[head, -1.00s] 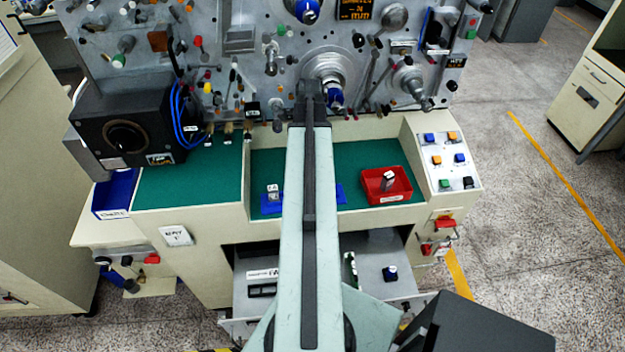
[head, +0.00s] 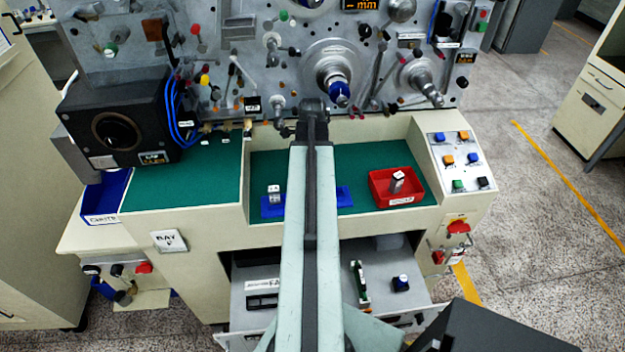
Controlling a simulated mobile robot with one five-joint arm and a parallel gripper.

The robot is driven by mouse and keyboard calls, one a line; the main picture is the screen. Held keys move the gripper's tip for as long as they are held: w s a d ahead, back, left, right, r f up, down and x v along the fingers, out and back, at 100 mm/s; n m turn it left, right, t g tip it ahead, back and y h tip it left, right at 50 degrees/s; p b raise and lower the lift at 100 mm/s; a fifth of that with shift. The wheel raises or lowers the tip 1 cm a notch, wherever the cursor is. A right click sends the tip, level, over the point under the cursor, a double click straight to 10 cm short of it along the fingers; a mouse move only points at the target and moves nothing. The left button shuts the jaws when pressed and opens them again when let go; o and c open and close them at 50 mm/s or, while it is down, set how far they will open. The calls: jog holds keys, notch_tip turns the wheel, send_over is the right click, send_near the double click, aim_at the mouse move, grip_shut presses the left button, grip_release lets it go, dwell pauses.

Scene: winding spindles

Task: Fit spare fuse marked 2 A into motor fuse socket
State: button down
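A small pale block-like part (head: 274,194) stands on a blue mat (head: 343,197) on the green worktop, left of my arm. A similar grey part (head: 397,182) leans in a red tray (head: 418,191) right of my arm. Either could be a fuse, but I cannot read a 2 A marking on them. I cannot make out which thing is the motor fuse socket. My gripper (head: 312,108) is at the far end of my arm, over the back of the worktop near the machine face. Its fingers are hidden or too dark to read, as is anything between them.
An open drawer below the worktop (head: 240,297) holds a black labelled part (head: 262,302), a green board (head: 359,284) and a blue-topped part (head: 401,284). A dark boxed unit (head: 118,130) stands left. A sloped button panel (head: 460,160) is right. Knobs and levers crowd the machine face.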

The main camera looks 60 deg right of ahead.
jog(key=shift+f, duration=0.75)
jog(key=shift+r, duration=0.25)
jog(key=shift+f, duration=0.25)
jog(key=c, duration=1.1)
grip_release()
jog(key=shift+r, duration=0.1)
jog(key=shift+o, duration=0.2)
notch_tip(320, 180, up, 12)
jog(key=p, duration=1.2)
jog(key=shift+r, duration=0.2)
